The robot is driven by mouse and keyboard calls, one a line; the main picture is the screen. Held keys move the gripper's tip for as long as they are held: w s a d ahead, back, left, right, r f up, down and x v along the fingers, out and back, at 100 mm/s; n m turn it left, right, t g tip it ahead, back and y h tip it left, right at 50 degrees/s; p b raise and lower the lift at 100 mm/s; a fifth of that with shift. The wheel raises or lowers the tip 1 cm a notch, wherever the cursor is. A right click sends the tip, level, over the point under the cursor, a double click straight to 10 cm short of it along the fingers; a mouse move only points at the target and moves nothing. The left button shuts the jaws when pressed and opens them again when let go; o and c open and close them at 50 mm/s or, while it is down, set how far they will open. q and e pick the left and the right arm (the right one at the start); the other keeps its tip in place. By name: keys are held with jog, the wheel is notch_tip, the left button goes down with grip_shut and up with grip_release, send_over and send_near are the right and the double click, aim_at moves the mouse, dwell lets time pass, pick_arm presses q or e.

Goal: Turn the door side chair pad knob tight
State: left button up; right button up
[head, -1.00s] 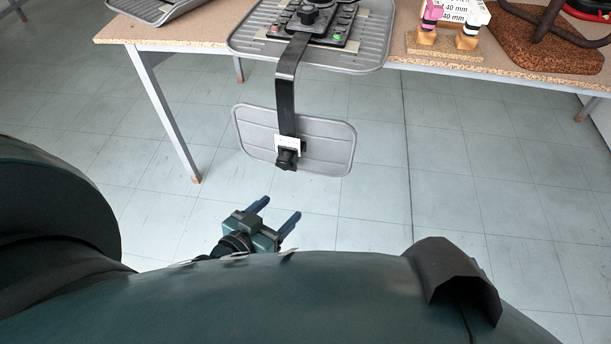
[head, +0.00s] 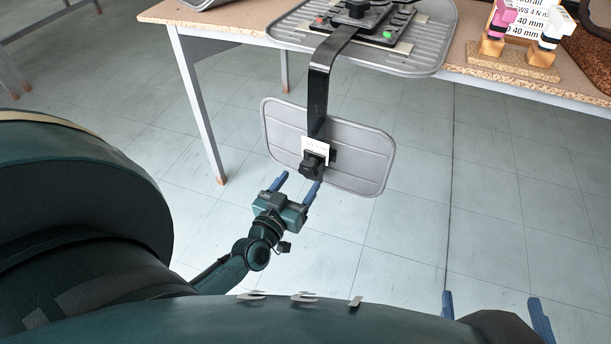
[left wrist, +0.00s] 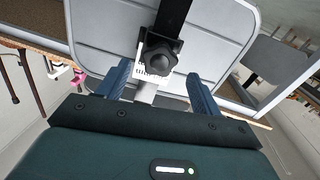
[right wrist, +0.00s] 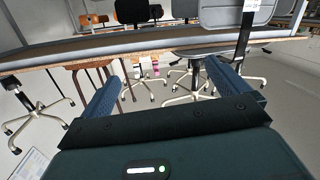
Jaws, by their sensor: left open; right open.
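The grey chair pad (head: 355,158) hangs off the table edge on a black bent bar (head: 319,90). A black knob (head: 312,168) sits at the bar's lower end, by a white label (head: 315,149). My left gripper (head: 297,186) is open just in front of and below the knob, apart from it. In the left wrist view the knob (left wrist: 159,59) is between and beyond the two open fingers, with the pad (left wrist: 105,38) behind. My right gripper (head: 497,308) is at the bottom right edge, open and empty. The right wrist view shows its spread fingers (right wrist: 168,85).
The table (head: 500,80) carries a ridged grey seat plate (head: 430,50) with a black mechanism bearing coloured buttons. A cork block (head: 515,62) with pink and white knobs stands to its right. A table leg (head: 200,110) is left of the pad. Floor below is clear.

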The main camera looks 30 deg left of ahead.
aim_at(306, 172)
pick_arm(q)
jog(key=shift+w+a+b, duration=0.2)
jog(key=shift+w+b, duration=0.15)
jog(key=shift+w, duration=1.8)
pick_arm(e)
jog(key=shift+a+t, duration=0.15)
jog(key=shift+t, duration=0.25)
pick_arm(q)
jog(key=shift+c, duration=0.3)
pick_arm(e)
jog(key=shift+r, duration=0.1)
pick_arm(q)
jog(key=c, duration=0.9)
jog(key=shift+c, duration=0.2)
jog(key=shift+m+p, duration=0.3)
jog(key=shift+p, duration=0.1)
pick_arm(e)
jog(key=shift+r, duration=0.1)
